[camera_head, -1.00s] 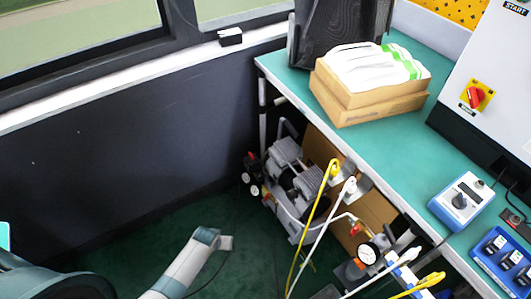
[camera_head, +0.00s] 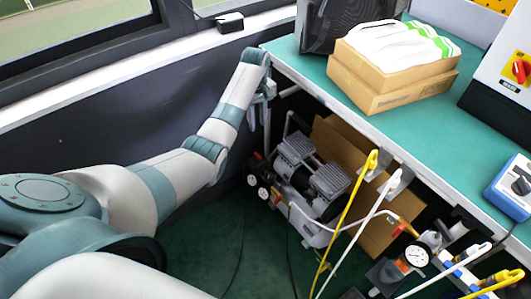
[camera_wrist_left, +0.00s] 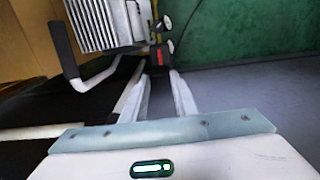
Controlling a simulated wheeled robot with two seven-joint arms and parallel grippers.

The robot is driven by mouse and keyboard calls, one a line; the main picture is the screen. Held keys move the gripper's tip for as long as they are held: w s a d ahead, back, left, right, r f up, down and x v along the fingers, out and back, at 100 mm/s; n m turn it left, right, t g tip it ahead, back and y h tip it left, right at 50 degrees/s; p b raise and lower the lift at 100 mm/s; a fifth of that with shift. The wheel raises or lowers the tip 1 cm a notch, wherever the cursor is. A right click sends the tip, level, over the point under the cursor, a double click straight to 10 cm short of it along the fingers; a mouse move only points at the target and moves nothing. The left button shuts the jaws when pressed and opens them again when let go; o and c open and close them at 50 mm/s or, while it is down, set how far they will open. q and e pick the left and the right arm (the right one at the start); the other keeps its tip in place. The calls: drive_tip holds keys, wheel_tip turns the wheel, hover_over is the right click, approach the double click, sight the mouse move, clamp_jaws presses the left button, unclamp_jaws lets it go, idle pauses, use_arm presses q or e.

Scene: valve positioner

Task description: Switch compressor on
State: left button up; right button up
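The compressor (camera_head: 310,180) stands on the floor under the workbench, silver and black with a dark handle. At its left end are two small gauges (camera_head: 257,187) and a black part with some red on it (camera_head: 256,163). My left gripper (camera_head: 252,122) points down beside the bench's corner leg, above that end and apart from it. In the left wrist view my left gripper (camera_wrist_left: 160,76) has its fingers apart with nothing between them. The compressor (camera_wrist_left: 100,25) is at the upper left there, and its red and black part (camera_wrist_left: 158,53) lies just beyond the fingertips. My right gripper is out of view.
The green workbench (camera_head: 400,130) overhangs the compressor and carries cardboard boxes (camera_head: 390,85) with white packs. A yellow hose (camera_head: 345,220) and a white hose (camera_head: 362,225) hang in front. A dark wall (camera_head: 90,125) is at the left. The green floor (camera_head: 225,240) is open.

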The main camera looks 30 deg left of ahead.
sight(258, 155)
use_arm(q)
drive_tip(key=shift+f, duration=0.15)
